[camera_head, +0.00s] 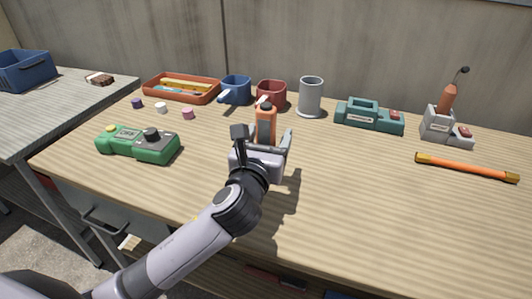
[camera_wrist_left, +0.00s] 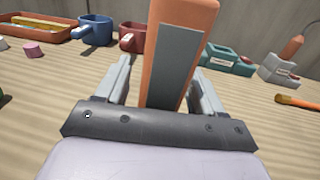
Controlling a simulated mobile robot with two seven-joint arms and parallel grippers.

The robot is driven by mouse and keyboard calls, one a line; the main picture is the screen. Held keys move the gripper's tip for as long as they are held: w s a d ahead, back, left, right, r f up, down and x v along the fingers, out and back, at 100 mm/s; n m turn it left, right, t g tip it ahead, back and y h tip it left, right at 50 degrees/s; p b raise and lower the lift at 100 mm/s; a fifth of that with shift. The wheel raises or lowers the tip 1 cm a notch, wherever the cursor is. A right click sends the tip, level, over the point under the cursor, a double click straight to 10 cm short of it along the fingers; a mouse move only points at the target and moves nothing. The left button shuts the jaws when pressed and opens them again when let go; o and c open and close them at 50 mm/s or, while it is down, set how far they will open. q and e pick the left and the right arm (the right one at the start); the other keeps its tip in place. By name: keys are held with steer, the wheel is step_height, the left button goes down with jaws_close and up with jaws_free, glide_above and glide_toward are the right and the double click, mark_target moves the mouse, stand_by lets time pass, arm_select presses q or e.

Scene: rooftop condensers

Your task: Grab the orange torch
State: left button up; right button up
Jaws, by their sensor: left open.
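The orange torch (camera_head: 266,124), as I take it, stands upright on the workbench, with a dark top and a grey panel on its side. It rises large in the left wrist view (camera_wrist_left: 196,20), its top cut off by the frame. My left gripper (camera_head: 264,136) is open at the torch, one finger on each side. In the left wrist view the fingers (camera_wrist_left: 160,75) flank its lower part; gaps show, though contact on the right side is hard to tell. The torch's base is hidden by the gripper. My right gripper is not in view.
Behind stand a red tray (camera_head: 152,92), a blue mug (camera_head: 236,90), a red mug (camera_head: 271,95) and a grey cup (camera_head: 311,97). A green device (camera_head: 140,146) lies left. Right are a teal holder (camera_head: 368,117), a grey stand (camera_head: 438,124) and an orange bar (camera_head: 467,168). The front right is clear.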

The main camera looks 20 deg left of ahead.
arm_select(q)
steer(key=c, duration=1.2)
steer(key=shift+r, duration=0.1)
